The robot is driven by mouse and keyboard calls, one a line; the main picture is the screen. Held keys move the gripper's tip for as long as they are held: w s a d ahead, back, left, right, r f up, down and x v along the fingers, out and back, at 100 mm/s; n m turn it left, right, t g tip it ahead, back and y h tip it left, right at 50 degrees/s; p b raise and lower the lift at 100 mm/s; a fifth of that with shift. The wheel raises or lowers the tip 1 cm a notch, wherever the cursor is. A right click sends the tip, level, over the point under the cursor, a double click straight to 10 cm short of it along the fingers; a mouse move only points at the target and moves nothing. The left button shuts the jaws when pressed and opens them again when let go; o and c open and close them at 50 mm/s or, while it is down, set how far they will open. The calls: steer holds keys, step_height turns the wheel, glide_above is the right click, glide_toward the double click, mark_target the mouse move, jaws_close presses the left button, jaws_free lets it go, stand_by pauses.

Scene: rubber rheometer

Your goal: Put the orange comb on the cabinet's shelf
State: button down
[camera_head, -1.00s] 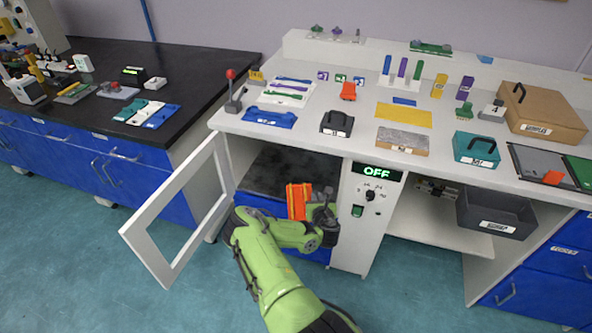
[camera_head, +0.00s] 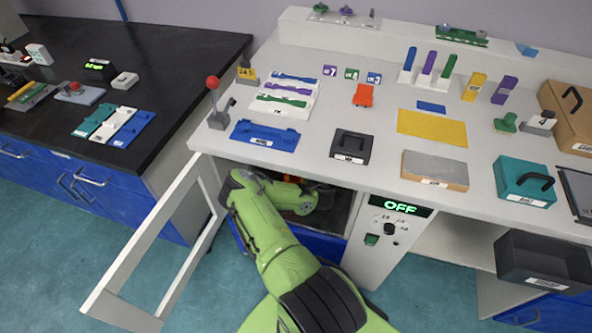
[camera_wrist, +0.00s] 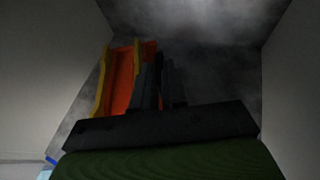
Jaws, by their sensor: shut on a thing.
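The orange comb (camera_wrist: 122,80) is held at the fingers of my gripper (camera_wrist: 158,85) in the wrist view, inside the dim cabinet. The gripper is shut on it. In the head view my arm reaches through the cabinet's open front, and the gripper is mostly hidden under the worktop; only a sliver of orange shows. The cabinet's shelf (camera_head: 339,204) is a dark mottled surface below the worktop. In the wrist view a dark mottled surface (camera_wrist: 215,75) lies beyond the fingers, between pale side walls. Whether the comb touches the shelf I cannot tell.
The cabinet's white-framed door (camera_head: 150,245) stands open to the left. The worktop edge (camera_head: 300,168) lies close above my arm. A control panel reading OFF (camera_head: 400,207) is right of the opening. A dark grey bin (camera_head: 540,262) stands further right.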

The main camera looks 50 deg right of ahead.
step_height(320, 180, down, 10)
steer(key=b, duration=0.5)
steer(key=shift+w+d, duration=0.15)
steer(key=shift+r, duration=0.1)
steer(key=c, duration=1.1)
jaws_free()
